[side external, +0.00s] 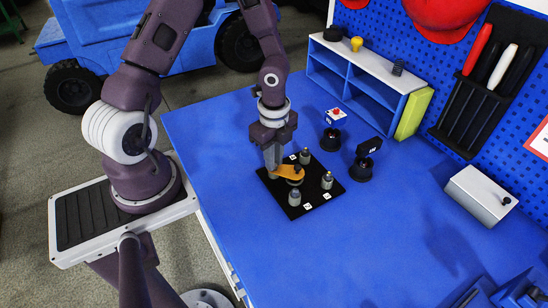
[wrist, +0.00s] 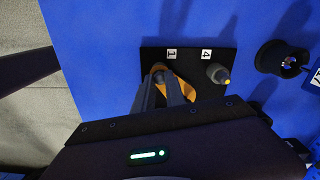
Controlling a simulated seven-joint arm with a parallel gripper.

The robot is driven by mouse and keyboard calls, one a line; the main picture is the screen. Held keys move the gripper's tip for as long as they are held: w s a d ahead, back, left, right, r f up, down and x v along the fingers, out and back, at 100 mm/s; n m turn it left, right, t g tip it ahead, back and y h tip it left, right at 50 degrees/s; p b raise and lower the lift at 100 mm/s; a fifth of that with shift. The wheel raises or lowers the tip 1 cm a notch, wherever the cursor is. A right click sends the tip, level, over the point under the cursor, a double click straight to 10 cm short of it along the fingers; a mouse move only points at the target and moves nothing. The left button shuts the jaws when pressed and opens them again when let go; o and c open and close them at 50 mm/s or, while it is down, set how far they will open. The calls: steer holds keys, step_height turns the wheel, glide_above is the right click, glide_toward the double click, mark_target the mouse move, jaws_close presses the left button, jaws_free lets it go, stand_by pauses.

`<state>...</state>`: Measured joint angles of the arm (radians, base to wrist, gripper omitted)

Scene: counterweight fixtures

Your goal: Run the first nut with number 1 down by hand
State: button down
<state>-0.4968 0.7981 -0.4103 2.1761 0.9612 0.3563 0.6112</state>
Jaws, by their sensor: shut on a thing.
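An orange arm-shaped piece (side external: 288,173) with a black knob reaches from the left corner towards the plate's middle. My gripper (side external: 271,168) points down at that left corner, where its fingers hide most of the stud. In the wrist view my gripper (wrist: 160,80) is closed around a small grey part, seemingly the nut, with the orange piece (wrist: 184,86) beside the fingers.
Two black round stands with signs, one with a red top (side external: 332,132) and one darker (side external: 364,165), stand behind the plate. A blue shelf (side external: 345,75) and a grey box (side external: 480,195) are further back.

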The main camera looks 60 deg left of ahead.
steer(key=m, duration=0.4)
steer(key=shift+m, duration=2.2)
steer(key=c, duration=1.4)
jaws_free()
step_height(320, 180, up, 7)
steer(key=shift+r, duration=0.1)
